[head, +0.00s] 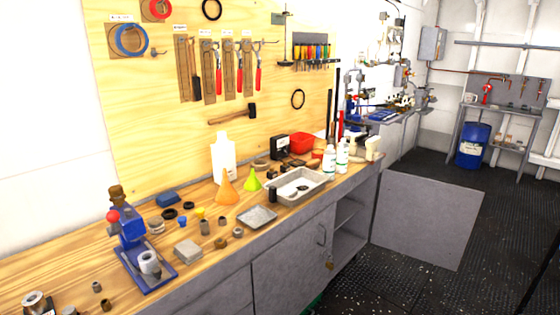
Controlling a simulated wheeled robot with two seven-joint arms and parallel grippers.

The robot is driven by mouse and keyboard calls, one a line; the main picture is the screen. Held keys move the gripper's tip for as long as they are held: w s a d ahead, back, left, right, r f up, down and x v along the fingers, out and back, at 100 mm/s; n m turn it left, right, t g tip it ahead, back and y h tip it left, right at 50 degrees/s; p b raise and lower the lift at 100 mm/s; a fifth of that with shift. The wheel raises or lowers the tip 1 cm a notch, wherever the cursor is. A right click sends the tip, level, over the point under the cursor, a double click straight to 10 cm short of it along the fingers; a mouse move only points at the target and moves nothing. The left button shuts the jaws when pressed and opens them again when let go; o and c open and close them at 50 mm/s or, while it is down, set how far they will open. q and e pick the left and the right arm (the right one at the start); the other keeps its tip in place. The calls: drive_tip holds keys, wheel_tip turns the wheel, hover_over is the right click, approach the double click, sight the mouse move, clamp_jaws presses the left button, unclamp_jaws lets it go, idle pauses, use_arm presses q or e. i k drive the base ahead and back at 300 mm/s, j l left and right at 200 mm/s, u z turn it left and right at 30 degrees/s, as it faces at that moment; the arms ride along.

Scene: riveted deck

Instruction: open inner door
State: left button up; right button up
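A grey cabinet runs under the wooden workbench (85,255). Its right bay stands open and shows an inner shelf (346,212). A grey door panel (427,222) stands swung out to the right of this bay. Left of the bay a closed grey door (285,268) has a curved handle (321,235) near its right edge. A small brass-coloured piece (330,265) shows below the handle. I cannot tell which panel is the inner door. Neither of my grippers is in view.
The benchtop holds a grey tray (299,187), white bottles (329,161), an orange funnel (227,189) and a blue press (140,250). Tools hang on the wooden board (150,100). A blue drum (472,146) stands at the back right. The dark floor (400,285) before the open door is clear.

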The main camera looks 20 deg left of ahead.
sight(288, 276)
drive_tip(key=i+l+u, duration=0.2)
drive_tip(key=u, duration=0.2)
drive_tip(key=i+l+u, duration=0.1)
drive_tip(key=l+u, duration=0.3)
drive_tip(key=i+l+u, duration=0.15)
drive_tip(key=u, duration=0.25)
drive_tip(key=l+u, duration=0.45)
drive_tip(key=l, duration=0.55)
drive_tip(key=l+u, duration=0.15)
drive_tip(key=l, duration=0.5)
drive_tip(key=l+u, duration=0.1)
drive_tip(key=l, duration=0.5)
drive_tip(key=l+u, duration=0.1)
drive_tip(key=l, duration=0.55)
drive_tip(key=k+l+u, duration=0.15)
drive_tip(key=l, duration=0.45)
drive_tip(key=k+l+u, duration=0.1)
drive_tip(key=l, duration=0.95)
drive_tip(key=k+l, duration=0.15)
drive_tip(key=l, duration=0.3)
